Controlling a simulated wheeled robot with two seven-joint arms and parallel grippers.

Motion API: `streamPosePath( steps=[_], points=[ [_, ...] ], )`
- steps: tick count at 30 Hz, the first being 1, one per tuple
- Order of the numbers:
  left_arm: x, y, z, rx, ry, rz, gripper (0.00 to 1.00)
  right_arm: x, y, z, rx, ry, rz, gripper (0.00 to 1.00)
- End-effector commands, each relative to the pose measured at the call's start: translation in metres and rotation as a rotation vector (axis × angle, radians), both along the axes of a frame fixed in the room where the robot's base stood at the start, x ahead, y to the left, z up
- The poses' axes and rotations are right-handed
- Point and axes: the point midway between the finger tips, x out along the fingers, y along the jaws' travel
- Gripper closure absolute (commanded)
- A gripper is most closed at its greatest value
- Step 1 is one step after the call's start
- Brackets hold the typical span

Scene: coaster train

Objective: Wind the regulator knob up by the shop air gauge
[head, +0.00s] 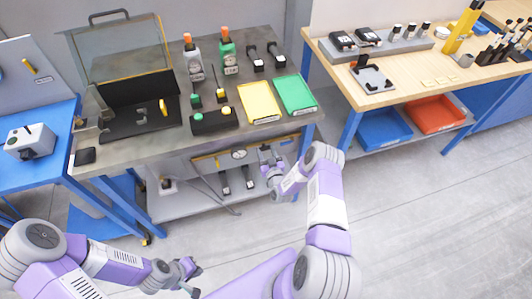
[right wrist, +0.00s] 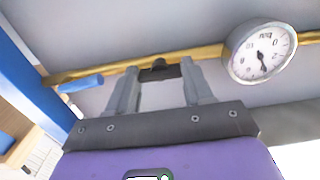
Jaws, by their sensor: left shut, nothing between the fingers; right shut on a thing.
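The shop air gauge (head: 239,154), a round white dial, sits on the brass pipe under the grey bench. In the right wrist view the gauge (right wrist: 260,52) is large at the upper right, its dark needle pointing downward. The black regulator knob (right wrist: 159,66) shows between my right fingers, to the left of the gauge. My right gripper (right wrist: 158,78) is shut on the knob; in the head view the gripper (head: 268,158) is right of the gauge and hides the knob. My left gripper (head: 194,270) is shut and empty, low over the floor.
The brass pipe (right wrist: 210,51) runs across behind the knob, with a blue lever (right wrist: 80,84) at its left. A lower shelf (head: 190,205) with hoses and black-handled tools lies beneath. The grey bench top (head: 160,148) overhangs this area. Open floor (head: 420,220) lies to the right.

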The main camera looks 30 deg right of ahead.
Motion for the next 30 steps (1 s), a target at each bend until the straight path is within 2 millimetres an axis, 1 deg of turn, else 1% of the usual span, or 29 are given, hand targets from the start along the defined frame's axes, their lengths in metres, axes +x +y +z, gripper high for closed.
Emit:
streamPosePath(
  steps=[3,4,6,9,17,20,30],
  points=[
    [0.0,0.0,0.0,0.0,0.0,0.0,1.0,-0.001,0.0,-0.001,0.0,0.004,0.0,0.79],
    [0.0,0.0,0.0,0.0,0.0,0.0,1.0,-0.001,0.0,-0.001,0.0,0.004,0.0,0.47],
    [0.0,0.0,0.0,0.0,0.0,0.0,1.0,-0.001,0.0,-0.001,-0.001,0.003,0.0,0.37],
    [0.0,0.0,0.0,0.0,0.0,0.0,1.0,0.0,0.0,-0.001,-0.001,0.003,0.0,0.23],
    [0.0,0.0,0.001,0.0,0.0,0.0,1.0,-0.001,0.0,0.0,-0.002,0.003,0.0,0.23],
    [0.0,0.0,0.002,0.0,0.0,0.0,1.0,-0.007,0.002,0.0,-0.002,0.004,0.0,0.23],
    [0.0,0.0,0.012,0.0,0.0,0.0,1.0,-0.06,0.014,0.0,-0.001,0.006,0.0,0.23]
  ],
)
